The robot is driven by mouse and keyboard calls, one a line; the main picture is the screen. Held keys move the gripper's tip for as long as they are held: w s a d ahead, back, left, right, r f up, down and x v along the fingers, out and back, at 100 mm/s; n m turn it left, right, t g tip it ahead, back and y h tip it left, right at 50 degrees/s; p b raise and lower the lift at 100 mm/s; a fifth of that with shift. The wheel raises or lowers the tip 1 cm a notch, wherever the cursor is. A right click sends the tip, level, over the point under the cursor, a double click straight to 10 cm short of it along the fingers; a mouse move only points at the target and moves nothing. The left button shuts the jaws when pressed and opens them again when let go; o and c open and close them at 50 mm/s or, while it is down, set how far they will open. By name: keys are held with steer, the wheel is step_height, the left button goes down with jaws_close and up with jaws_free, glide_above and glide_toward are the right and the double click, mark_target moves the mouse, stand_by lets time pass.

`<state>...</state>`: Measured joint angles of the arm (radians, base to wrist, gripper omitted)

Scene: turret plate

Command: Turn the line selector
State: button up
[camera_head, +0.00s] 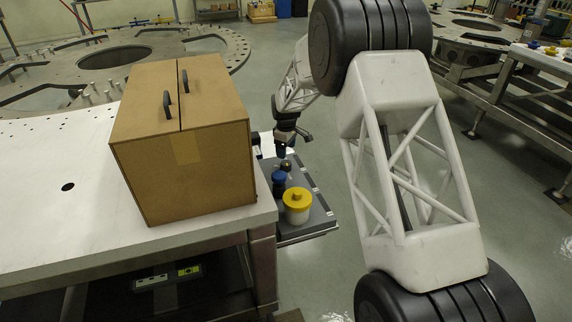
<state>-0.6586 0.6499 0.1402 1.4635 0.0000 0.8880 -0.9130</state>
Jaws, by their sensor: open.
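A grey panel (318,222) sticks out beside the right edge of the white table. On it stand a yellow-topped white round part (297,205), a smaller blue part (279,182) behind it, and a small dark part (287,165) further back. I cannot tell which of them is the line selector. My gripper (283,150) is dark and small in the picture, just above the back of the panel, close over the dark part. It is open. Its fingertips are hard to make out, and I cannot tell whether they touch anything.
A brown box (185,148) with two black handles stands on the white table (50,205), left of the panel. A large round metal plate (210,52) lies behind. Another metal structure (510,85) stands at the right. Grey floor shows between them.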

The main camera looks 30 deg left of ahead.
mark_target(286, 162)
steer(key=shift+f, duration=3.9)
steer(key=shift+c, duration=0.2)
steer(key=c, duration=0.9)
